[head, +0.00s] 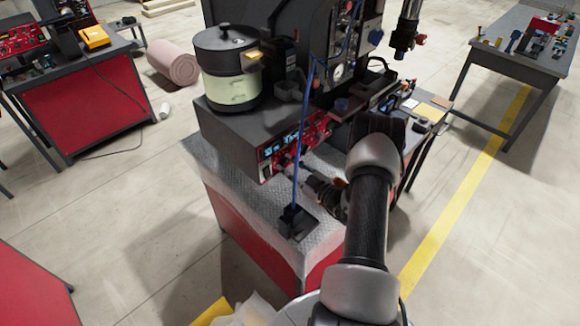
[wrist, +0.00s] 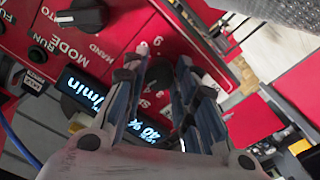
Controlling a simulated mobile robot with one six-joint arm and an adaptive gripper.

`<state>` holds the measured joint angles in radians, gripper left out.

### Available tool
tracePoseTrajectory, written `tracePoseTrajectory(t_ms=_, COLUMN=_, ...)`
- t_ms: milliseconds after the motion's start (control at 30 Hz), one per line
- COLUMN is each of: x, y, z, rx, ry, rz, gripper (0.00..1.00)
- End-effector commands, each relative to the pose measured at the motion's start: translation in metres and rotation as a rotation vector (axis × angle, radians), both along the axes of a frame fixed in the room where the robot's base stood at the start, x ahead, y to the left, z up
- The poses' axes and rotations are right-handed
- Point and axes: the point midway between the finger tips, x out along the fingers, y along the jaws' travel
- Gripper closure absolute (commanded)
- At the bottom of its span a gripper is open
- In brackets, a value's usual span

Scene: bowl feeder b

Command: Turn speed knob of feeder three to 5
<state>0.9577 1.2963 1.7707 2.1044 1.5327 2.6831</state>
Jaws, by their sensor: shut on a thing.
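The feeder's red control panel (head: 268,151) is on the front of a dark box. In the wrist view the panel (wrist: 120,25) appears rotated, with a lit display (wrist: 88,92) and "MODE", "RUN" and "HAND" lettering. A dark speed knob (wrist: 160,72) sits between the two fingers of my gripper (wrist: 158,82). The gripper is shut on this knob; the fingers and knob hide much of the dial scale, and I cannot tell the pointer's setting. In the head view my gripper (head: 303,176) reaches the panel from the right, and the knob is too small to make out.
A pot-like bowl (head: 230,90) stands on the box. A blue cable (head: 300,130) hangs in front of the panel down to a small black block (head: 296,220) on the textured bench top (head: 235,190). Another dark knob (wrist: 85,14) is by the MODE lettering.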

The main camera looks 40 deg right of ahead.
Motion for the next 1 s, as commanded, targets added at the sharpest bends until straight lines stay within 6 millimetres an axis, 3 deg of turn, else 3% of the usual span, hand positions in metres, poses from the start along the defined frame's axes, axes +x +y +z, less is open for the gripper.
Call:
tracePoseTrajectory(t_ms=333, x=0.0, y=0.0, z=0.0, rx=0.0, ry=0.0, rz=0.0, gripper=0.53)
tracePoseTrajectory(t_ms=667, x=-0.002, y=0.0, z=0.0, rx=0.0, ry=0.001, rz=0.0, gripper=0.53)
tracePoseTrajectory(t_ms=833, x=-0.022, y=-0.003, z=0.0, rx=0.0, ry=0.0, rz=-0.004, gripper=0.53)
tracePoseTrajectory(t_ms=1000, x=-0.059, y=-0.007, z=0.0, rx=0.002, ry=0.001, rz=-0.007, gripper=0.53)
